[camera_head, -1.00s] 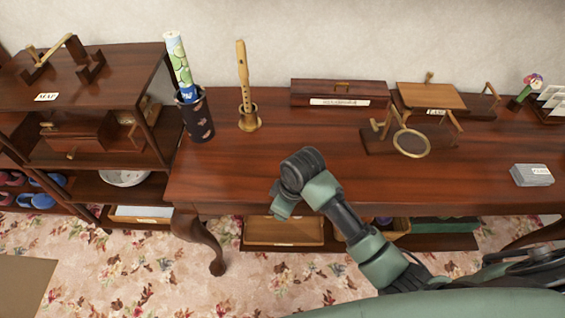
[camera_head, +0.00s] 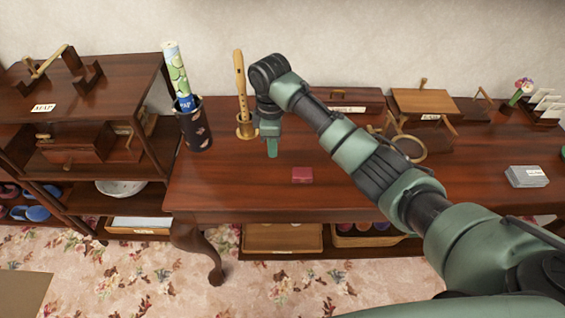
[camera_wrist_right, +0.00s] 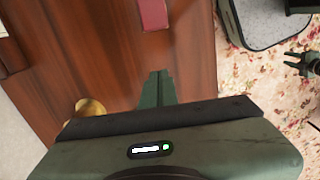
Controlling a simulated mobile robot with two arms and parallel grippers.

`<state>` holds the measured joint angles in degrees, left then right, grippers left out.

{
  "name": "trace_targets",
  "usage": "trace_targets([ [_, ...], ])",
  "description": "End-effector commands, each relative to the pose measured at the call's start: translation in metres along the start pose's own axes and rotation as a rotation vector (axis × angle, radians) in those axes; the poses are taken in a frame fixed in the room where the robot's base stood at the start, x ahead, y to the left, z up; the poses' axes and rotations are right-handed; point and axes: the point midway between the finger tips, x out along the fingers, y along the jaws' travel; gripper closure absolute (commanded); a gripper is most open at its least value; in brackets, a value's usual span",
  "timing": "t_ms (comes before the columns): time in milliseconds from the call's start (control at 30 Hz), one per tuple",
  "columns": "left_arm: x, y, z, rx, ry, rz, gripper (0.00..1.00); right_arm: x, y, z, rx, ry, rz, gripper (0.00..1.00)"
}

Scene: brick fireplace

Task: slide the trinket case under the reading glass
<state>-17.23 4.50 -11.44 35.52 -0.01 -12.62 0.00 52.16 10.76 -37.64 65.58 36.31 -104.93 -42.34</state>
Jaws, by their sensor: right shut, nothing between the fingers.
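The trinket case, a small dark pink box (camera_head: 302,175), lies on the table left of the reading glass (camera_head: 410,148). Part of it also shows at the top of the right wrist view (camera_wrist_right: 152,12). The reading glass is a round brass-rimmed lens on a wooden stand, partly hidden by my right arm in the head view. My right gripper (camera_head: 272,150) is shut and empty, pointing down left of the case and apart from it. Its fingers also show in the wrist view (camera_wrist_right: 157,88). My left gripper (camera_wrist_right: 303,65) shows only in the wrist view, with its fingers spread, over the floor.
A brass stand with a wooden recorder (camera_head: 240,85) is close behind my right gripper. A dark cup with a rolled map (camera_head: 196,125) stands left of it. A long wooden box (camera_head: 345,97) is at the back, a grey box (camera_head: 527,177) at right. The table's front left is clear.

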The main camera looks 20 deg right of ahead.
Motion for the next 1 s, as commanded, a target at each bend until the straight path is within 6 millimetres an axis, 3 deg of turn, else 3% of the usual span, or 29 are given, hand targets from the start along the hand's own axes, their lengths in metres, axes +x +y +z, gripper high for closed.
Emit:
trace_targets([
  [167, -0.005, 0.0, 0.0, 0.0, 0.0, 0.0, 0.67, 0.026, -0.002, 0.0, 0.002, -0.002, -0.005, 1.0],
  [500, -0.01, -0.001, -0.001, 0.0, 0.0, -0.001, 0.67, 0.099, -0.002, 0.0, 0.001, -0.002, -0.004, 1.0],
  [700, -0.028, -0.003, -0.002, 0.0, -0.001, -0.002, 0.67, 0.094, -0.001, 0.03, 0.001, 0.0, 0.0, 1.0],
  [1000, -0.03, -0.003, -0.003, 0.001, 0.0, -0.002, 0.67, 0.097, -0.001, 0.04, 0.001, 0.002, 0.0, 1.0],
])
